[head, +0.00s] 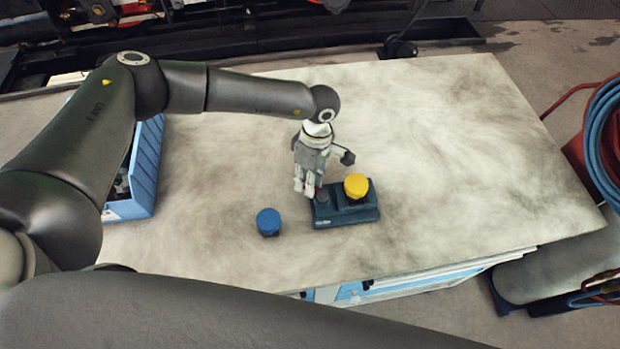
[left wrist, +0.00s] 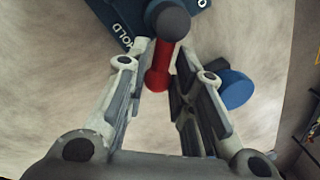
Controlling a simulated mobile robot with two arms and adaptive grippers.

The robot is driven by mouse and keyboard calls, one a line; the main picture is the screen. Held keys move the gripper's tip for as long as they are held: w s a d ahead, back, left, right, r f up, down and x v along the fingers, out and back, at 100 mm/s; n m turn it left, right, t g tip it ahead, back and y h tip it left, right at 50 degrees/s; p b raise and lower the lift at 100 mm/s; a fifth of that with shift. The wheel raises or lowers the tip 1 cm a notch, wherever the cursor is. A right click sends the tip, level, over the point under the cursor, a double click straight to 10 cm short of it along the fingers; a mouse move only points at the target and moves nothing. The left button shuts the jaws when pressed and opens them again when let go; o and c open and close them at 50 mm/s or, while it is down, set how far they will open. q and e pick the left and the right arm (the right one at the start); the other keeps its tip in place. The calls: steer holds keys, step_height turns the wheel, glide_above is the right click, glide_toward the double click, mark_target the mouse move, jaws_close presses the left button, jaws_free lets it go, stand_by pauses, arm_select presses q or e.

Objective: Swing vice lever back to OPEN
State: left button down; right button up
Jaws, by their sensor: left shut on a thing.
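The dark blue vice (head: 345,216) stands on the bench near its front edge, with a yellow round cap (head: 356,186) on its right part. In the left wrist view, part of the vice body (left wrist: 112,22) shows at the top with the lettering HOLD and part of another label. The red lever (left wrist: 158,80) with a dark grey round end (left wrist: 172,24) lies between my left fingers. My right gripper is not in view.
A loose blue round-topped piece (head: 268,222) stands on the bench left of the vice; it also shows in the left wrist view (left wrist: 237,90). A blue bin (head: 146,170) stands at the bench's left. The bench top (head: 450,150) is clear to the right.

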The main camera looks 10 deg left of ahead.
arm_select(q)
steer(key=n, duration=0.1)
steer(key=s+n+b, duration=0.1)
steer(key=n, duration=0.1)
steer(key=n+h+b, duration=0.1)
steer(key=n, duration=0.1)
steer(key=shift+s+a+f, duration=0.1)
steer(key=shift+s+a, duration=0.05)
steer(key=shift+s, duration=0.25)
steer(key=n+b, duration=0.1)
steer(key=n, duration=0.1)
steer(key=s+n+b, duration=0.1)
steer(key=n, duration=0.1)
steer(key=s+n+h+b, duration=0.1)
steer(key=shift+d+n, duration=0.25)
steer(key=shift+n, duration=0.15)
steer(key=n+b, duration=0.1)
steer(key=n, duration=0.1)
steer(key=s+d+n+b, duration=0.1)
steer(key=n, duration=0.1)
steer(key=shift+t+b, duration=0.4)
steer(key=shift+s+d+n+t+h+b, duration=0.15)
steer(key=shift+d+n+b, duration=0.2)
steer(key=shift+n, duration=0.35)
steer(key=shift+s+d+n+t+h+b, duration=0.15)
steer(key=shift+n+b, duration=0.3)
steer(key=shift+n, duration=0.25)
steer(key=shift+r, duration=0.2)
